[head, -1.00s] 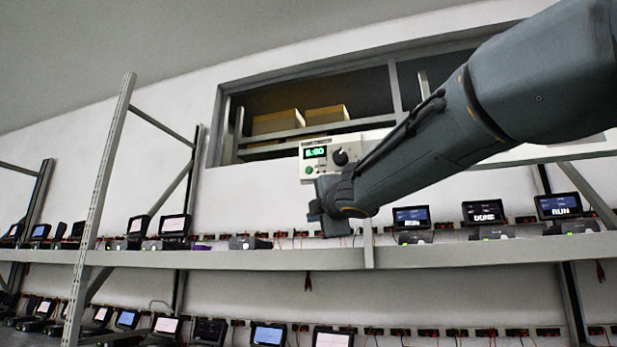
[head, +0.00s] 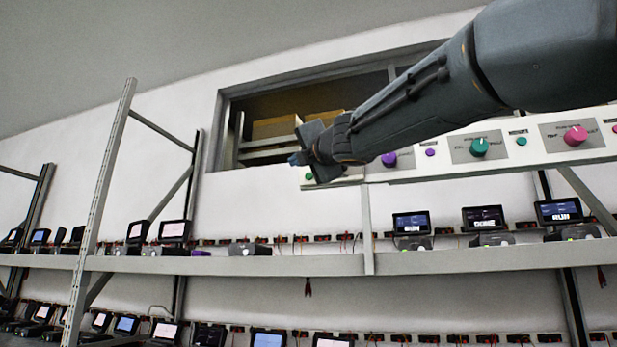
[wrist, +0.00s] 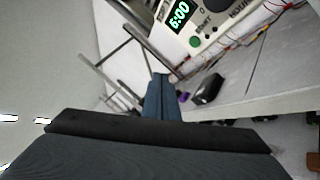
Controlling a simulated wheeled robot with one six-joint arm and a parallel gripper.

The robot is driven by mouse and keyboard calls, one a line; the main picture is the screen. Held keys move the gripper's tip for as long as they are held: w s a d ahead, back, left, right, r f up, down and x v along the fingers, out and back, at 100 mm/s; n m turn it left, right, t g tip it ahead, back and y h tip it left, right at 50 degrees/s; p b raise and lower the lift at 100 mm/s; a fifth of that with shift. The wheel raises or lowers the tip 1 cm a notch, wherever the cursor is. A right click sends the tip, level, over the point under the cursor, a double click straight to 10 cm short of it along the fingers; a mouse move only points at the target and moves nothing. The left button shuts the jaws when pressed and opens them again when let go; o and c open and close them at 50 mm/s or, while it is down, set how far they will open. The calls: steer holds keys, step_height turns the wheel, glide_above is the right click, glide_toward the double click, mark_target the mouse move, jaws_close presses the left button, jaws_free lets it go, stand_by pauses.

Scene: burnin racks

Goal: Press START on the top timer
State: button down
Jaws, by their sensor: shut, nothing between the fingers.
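The timer is a pale panel; the wrist view shows its lit green display (wrist: 180,15) reading 6:00, with a round green button (wrist: 195,41) below it. In the head view my gripper (head: 294,159) covers the display and most of that panel. The green button (head: 309,176) shows just below my gripper there. My gripper is shut and empty, and its closed fingertips (wrist: 161,78) point up the wrist view, below and left of the green button. They look apart from the button.
A long pale rail to the right carries a purple knob (head: 389,159), a green knob (head: 479,147) and a pink knob (head: 575,135), each with a small button. A shelf (head: 430,261) below holds several devices with screens. A grey rack upright (head: 105,190) stands left.

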steer(key=shift+w+d, duration=0.45)
steer(key=shift+w, duration=0.8)
steer(key=shift+w+d, duration=0.5)
steer(key=shift+w, duration=0.75)
steer(key=shift+w+d, duration=0.45)
steer(key=shift+w, duration=0.8)
steer(key=shift+w+d+p, duration=0.1)
steer(key=shift+w+p, duration=0.1)
steer(key=shift+p, duration=0.1)
steer(key=shift+w, duration=0.25)
steer(key=shift+w+d, duration=0.2)
steer(key=shift+w, duration=0.15)
steer(key=shift+s, duration=0.15)
steer(key=shift+s+a, duration=0.3)
steer(key=shift+s, duration=0.3)
steer(key=s, duration=0.1)
steer(key=s+a, duration=0.1)
steer(key=s, duration=0.2)
steer(key=shift+s+a, duration=0.35)
